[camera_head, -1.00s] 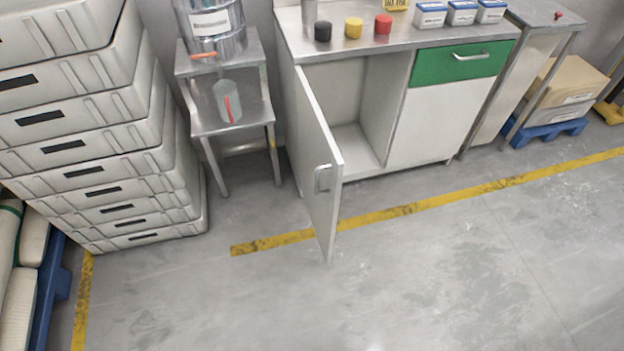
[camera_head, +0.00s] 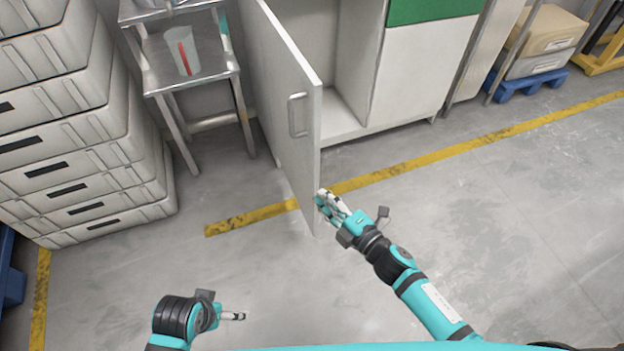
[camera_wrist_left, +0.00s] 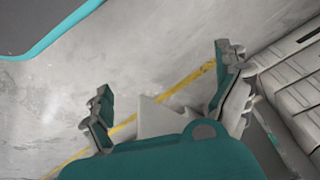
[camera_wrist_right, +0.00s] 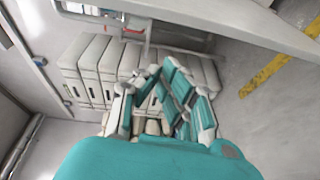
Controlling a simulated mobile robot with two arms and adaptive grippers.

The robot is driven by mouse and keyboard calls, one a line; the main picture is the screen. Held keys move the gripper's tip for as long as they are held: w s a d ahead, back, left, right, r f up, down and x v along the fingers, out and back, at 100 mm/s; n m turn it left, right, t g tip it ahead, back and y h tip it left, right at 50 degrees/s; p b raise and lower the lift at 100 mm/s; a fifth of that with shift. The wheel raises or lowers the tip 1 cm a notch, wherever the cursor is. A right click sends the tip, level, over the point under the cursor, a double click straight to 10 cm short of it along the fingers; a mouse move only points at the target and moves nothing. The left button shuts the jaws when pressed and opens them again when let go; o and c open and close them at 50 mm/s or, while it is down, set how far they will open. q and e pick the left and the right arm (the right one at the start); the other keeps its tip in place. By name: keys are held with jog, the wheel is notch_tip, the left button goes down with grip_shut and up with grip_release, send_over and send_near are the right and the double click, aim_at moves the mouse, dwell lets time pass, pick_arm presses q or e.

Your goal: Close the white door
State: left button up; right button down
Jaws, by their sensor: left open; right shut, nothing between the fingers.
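The white door (camera_head: 285,110) of the low cabinet stands swung wide open, its free edge toward me. A metal handle (camera_head: 298,115) is on its left-hand face. My right gripper (camera_head: 322,200) is shut and empty, at the free edge of the door near its lower part; I cannot tell if it touches. It also shows in the right wrist view (camera_wrist_right: 160,85). My left gripper (camera_head: 240,316) is low over the floor, away from the door. In the left wrist view (camera_wrist_left: 160,90) its fingers are spread and empty.
Stacked grey crates (camera_head: 80,140) stand at the left. A metal stand (camera_head: 190,75) with a clear jug (camera_head: 182,50) is left of the door. The cabinet's closed white panel (camera_head: 420,70) is at the right. The floor in front, with yellow tape (camera_head: 430,158), is clear.

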jog(key=a+r+n, duration=0.1)
jog(key=r, duration=0.1)
pick_arm(q)
jog(key=b+v, duration=0.1)
jog(key=v, duration=0.5)
jog(key=shift+w+r, duration=0.3)
jog(key=shift+r, duration=0.05)
pick_arm(e)
send_over(310, 165)
jog(key=s, duration=0.5)
jog(key=shift+a+y, duration=0.3)
jog(key=shift+y, duration=0.1)
pick_arm(q)
jog(key=shift+a+b, duration=0.1)
jog(key=shift+b, duration=0.25)
pick_arm(e)
jog(key=shift+w+d+n, duration=0.1)
jog(key=shift+d+n, duration=0.05)
jog(key=shift+n, duration=0.15)
